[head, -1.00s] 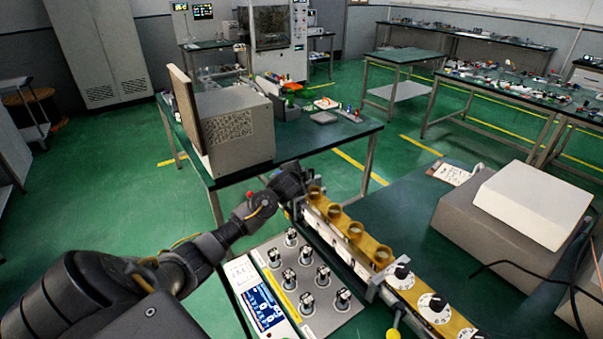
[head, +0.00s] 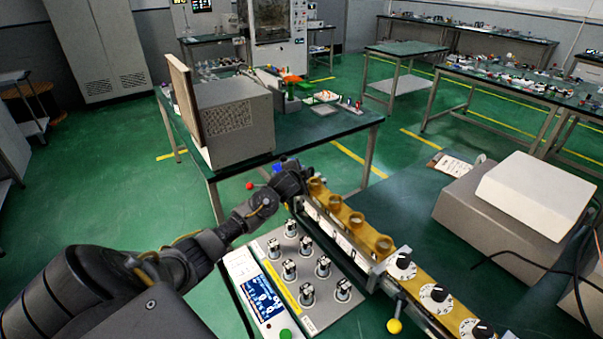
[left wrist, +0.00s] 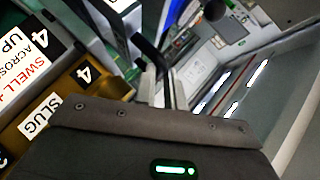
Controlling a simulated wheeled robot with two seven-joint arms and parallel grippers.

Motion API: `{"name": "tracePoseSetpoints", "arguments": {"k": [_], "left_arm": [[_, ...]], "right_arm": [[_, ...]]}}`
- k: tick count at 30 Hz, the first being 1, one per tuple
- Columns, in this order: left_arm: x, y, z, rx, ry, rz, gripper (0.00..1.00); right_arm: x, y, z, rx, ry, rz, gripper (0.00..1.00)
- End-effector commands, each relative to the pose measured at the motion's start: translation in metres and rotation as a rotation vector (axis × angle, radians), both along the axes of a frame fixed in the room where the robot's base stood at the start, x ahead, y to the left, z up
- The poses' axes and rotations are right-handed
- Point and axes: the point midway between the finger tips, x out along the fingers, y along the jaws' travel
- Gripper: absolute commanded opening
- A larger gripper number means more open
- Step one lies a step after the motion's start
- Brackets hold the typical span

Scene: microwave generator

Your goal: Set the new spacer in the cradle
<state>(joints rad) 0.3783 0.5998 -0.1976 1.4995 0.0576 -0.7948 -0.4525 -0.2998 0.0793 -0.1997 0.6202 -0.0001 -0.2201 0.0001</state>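A long brass-coloured rail (head: 412,287) runs diagonally from the centre to the lower right, with several amber ring-shaped pieces (head: 356,220) standing along its far half. I cannot tell which part is the cradle, and I cannot make out the new spacer. My left gripper (head: 292,178) is at the rail's far end, beside the last ring. A small blue thing (head: 279,168) shows next to it. In the left wrist view the fingers (left wrist: 163,72) reach forward beside a brass strip (left wrist: 88,82) labelled "4" and "SLUG"; what lies between them is unclear. My right gripper is out of view.
A panel (head: 303,270) with several upright knobs and a small display unit (head: 258,300) lie left of the rail. Black dials sit on its near half. A yellow ball knob (head: 394,326) hangs below. Grey boxes (head: 520,205) stand at right. A microwave (head: 235,125) stands behind.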

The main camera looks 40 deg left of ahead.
Motion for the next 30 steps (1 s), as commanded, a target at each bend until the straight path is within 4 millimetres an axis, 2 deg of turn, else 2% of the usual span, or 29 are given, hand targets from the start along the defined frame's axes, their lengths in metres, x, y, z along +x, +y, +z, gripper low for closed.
{"name": "tracePoseSetpoints", "arguments": {"k": [1,6,17,20,30], "left_arm": [[0.001,0.000,0.002,0.000,-0.005,0.001,0.16],[0.000,0.000,0.001,0.000,-0.002,0.000,0.37],[-0.005,-0.002,0.000,0.000,0.002,0.000,0.37],[-0.015,-0.006,0.005,0.001,0.000,-0.002,0.37],[-0.067,-0.028,0.030,0.002,-0.001,-0.002,0.37]], "right_arm": [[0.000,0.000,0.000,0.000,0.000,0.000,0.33],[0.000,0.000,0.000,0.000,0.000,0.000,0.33],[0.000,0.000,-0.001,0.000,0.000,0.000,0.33],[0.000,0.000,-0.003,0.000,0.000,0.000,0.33],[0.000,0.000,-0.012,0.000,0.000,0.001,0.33]]}}
